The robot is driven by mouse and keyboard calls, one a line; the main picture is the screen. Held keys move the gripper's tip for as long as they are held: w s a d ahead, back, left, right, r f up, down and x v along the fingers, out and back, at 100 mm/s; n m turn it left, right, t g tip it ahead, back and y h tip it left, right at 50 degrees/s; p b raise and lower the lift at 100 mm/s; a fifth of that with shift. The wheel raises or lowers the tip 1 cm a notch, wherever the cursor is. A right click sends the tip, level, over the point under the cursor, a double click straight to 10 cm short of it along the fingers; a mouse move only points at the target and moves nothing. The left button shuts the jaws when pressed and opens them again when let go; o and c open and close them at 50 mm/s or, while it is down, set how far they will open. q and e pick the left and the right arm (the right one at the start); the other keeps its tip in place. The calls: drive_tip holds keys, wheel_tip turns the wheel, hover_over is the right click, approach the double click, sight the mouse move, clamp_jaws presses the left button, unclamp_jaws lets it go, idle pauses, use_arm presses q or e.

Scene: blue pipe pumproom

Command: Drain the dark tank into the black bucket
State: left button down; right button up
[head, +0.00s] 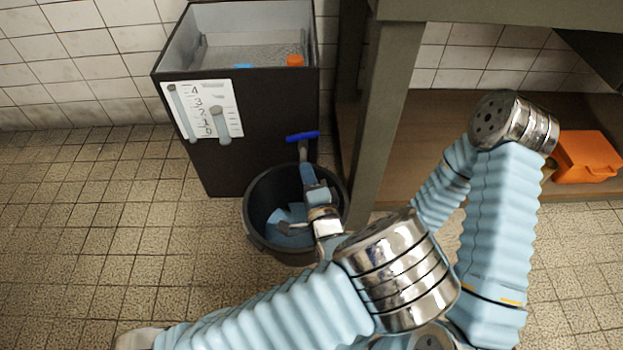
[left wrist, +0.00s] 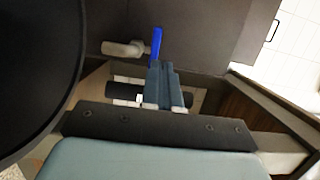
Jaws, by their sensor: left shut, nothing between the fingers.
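The dark tank (head: 255,140) stands against the tiled wall, open at the top, with a scale panel (head: 208,108) on its front. Low on its front is a spout with a blue valve handle (head: 302,136), lying level, crosswise to the spout. The handle shows in the left wrist view (left wrist: 157,44) beside the pale spout (left wrist: 122,48). The black bucket (head: 262,243) stands on the floor below; light blue shows inside, and I cannot tell if it is liquid. My left gripper (head: 307,174) is shut and empty over the bucket, its tips close to the handle's near end. Touching is unclear. My right gripper is out of view.
An orange piece (head: 295,60) and a small blue piece show inside the tank. A dark-legged table (head: 378,120) with a low brown shelf (head: 425,150) stands close on the right. An orange box (head: 586,157) lies at far right. The floor to the left is clear.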

sight(294, 138)
use_arm(q)
drive_tip(key=b+x, duration=0.1)
drive_tip(key=x, duration=0.8)
drive_tip(key=shift+w, duration=0.1)
